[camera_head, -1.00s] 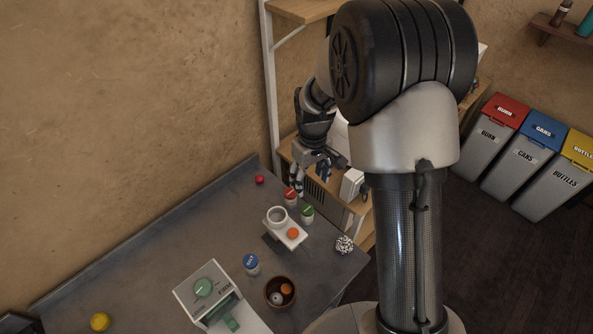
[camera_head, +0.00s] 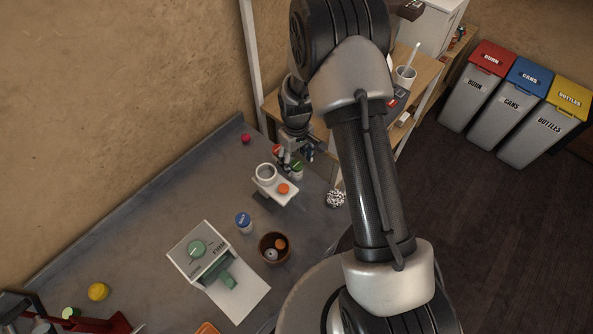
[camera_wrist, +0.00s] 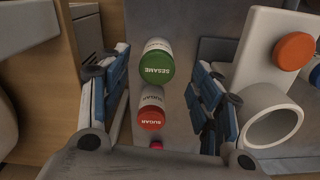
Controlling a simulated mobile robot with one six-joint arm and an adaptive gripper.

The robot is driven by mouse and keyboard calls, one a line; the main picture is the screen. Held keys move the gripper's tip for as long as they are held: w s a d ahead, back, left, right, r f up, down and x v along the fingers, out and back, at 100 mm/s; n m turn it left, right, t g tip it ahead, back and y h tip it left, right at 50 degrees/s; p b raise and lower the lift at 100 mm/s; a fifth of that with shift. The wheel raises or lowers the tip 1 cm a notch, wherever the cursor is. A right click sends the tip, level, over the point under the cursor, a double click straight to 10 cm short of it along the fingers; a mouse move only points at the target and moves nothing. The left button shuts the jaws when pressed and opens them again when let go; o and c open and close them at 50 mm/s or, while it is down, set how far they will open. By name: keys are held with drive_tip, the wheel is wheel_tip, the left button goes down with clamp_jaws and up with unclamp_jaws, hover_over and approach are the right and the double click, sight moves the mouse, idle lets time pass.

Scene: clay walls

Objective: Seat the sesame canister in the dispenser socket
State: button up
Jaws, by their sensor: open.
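The sesame canister (camera_wrist: 157,62), white with a green lid, stands on the grey counter between my gripper's spread fingers in the wrist view. It also shows near the fingers in the head view (camera_head: 297,169). My gripper (camera_wrist: 160,80) is open, with no finger seen touching it; it also shows in the head view (camera_head: 290,152). The red-lidded sugar canister (camera_wrist: 151,112) stands close beside the sesame one, also between the finger lines. The white dispenser has an empty-looking round socket ring (camera_wrist: 271,116) and an orange button (camera_wrist: 294,51), just right of the fingers in the wrist view.
A blue-lidded canister (camera_head: 243,220), a brown bowl (camera_head: 265,258) and a white-and-green machine (camera_head: 190,248) stand nearer on the counter. A speckled ball (camera_head: 335,198) lies near its right edge. A wooden shelf unit (camera_head: 419,78) stands beyond. Open counter lies to the left.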

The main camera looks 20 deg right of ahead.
sight(297, 164)
wheel_tip(297, 164, down, 5)
drive_tip(key=shift+w+d+f+b, duration=0.1)
drive_tip(key=shift+w+b, duration=0.05)
drive_tip(key=shift+b, duration=0.45)
drive_tip(key=shift+c, duration=0.5)
drive_tip(key=c, duration=1.1)
